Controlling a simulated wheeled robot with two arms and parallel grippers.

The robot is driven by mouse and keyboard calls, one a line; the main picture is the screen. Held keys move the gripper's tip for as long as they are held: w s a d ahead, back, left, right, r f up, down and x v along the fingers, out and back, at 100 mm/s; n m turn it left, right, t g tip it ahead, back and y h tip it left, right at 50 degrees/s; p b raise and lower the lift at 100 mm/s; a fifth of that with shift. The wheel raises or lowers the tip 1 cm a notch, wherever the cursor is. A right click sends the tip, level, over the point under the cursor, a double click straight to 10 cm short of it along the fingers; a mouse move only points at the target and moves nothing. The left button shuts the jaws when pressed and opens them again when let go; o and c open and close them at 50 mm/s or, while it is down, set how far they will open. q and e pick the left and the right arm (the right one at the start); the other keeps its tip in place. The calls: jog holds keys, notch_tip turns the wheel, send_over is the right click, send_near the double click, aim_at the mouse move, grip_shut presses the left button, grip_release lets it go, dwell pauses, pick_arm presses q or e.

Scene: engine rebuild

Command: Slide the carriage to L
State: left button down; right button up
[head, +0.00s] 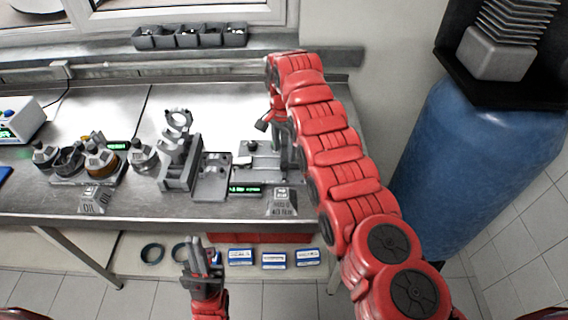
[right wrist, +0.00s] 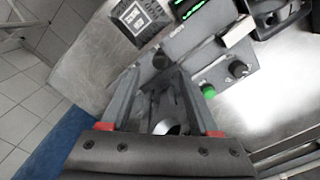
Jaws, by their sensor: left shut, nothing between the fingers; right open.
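A grey metal fixture (head: 262,163) with a flat bed sits at the right part of the bench. I cannot tell which part of it is the carriage, and no L mark is legible. My right gripper (head: 285,152) reaches down over the fixture's right side. In the right wrist view its two fingers (right wrist: 157,75) are open, with a dark round knob (right wrist: 161,59) showing near and between the tips. Contact cannot be told. My left gripper (head: 203,252) is shut and empty, low in front of the bench, away from the fixture.
A green button (right wrist: 208,91) and a black knob (right wrist: 238,68) lie right of the right fingers. A grey sign block (head: 282,202) stands at the bench's front edge. A clamp stand (head: 178,155) and engine parts (head: 101,161) stand left. A blue cylinder (head: 470,150) is at right.

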aim_at(284, 164)
notch_tip(284, 164, down, 5)
jog(key=shift+f, duration=0.5)
jog(key=shift+c, duration=0.2)
grip_shut()
dwell(1.0)
